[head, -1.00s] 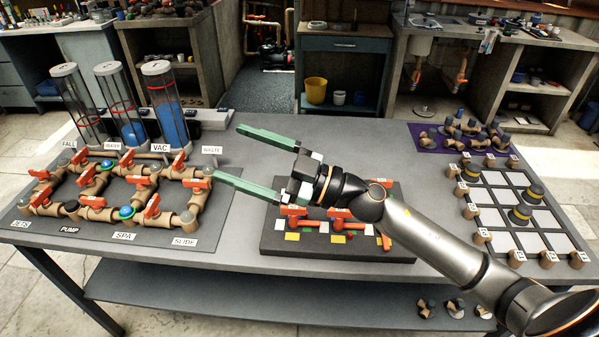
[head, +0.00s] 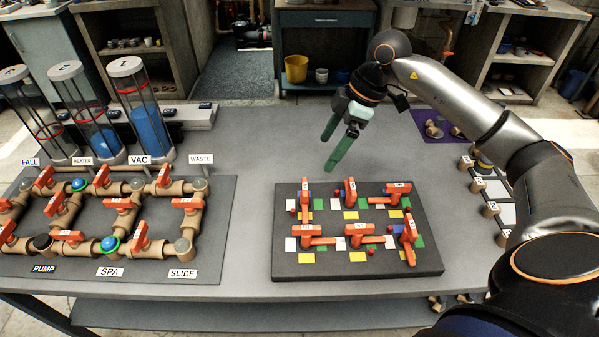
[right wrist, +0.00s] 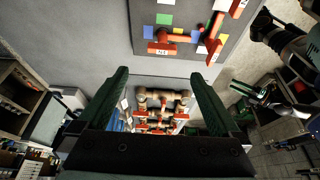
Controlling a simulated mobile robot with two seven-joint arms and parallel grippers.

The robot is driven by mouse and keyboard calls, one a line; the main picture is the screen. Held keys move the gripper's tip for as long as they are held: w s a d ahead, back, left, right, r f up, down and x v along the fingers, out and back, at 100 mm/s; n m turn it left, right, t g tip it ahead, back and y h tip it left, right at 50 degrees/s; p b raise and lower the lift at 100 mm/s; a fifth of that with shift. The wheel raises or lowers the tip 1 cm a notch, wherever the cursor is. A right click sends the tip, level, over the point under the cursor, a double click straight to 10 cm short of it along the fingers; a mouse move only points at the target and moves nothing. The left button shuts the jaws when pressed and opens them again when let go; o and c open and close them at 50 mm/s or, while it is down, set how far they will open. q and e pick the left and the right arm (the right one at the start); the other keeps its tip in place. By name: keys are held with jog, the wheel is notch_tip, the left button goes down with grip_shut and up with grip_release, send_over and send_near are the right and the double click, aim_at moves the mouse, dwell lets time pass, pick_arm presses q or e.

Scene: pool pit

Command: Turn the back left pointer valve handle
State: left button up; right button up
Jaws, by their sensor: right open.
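The pointer valve board (head: 355,272) is a dark slab on the table with several orange pointer handles and coloured squares. The back left pointer handle (head: 305,198) stands in its far left corner and points roughly front to back. My right gripper (head: 328,153) is open and empty above the table, behind the board and apart from the handles. In the right wrist view its fingers (right wrist: 160,76) are spread with nothing between them; part of the board (right wrist: 185,47) shows beyond them. Green and dark parts at that view's right may be my left gripper; its jaws are unclear.
A pipe board (head: 215,262) with red-handled valves and clear cylinders (head: 150,130) stands at the left. The table behind the pointer board (head: 255,140) is clear.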

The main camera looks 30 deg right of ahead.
aim_at(305, 186)
jog(key=x, duration=0.6)
jog(key=p+x, duration=0.1)
jog(key=x, duration=0.5)
jog(key=shift+s, duration=0.2)
jog(key=shift+c, duration=0.2)
jog(key=c, duration=1.3)
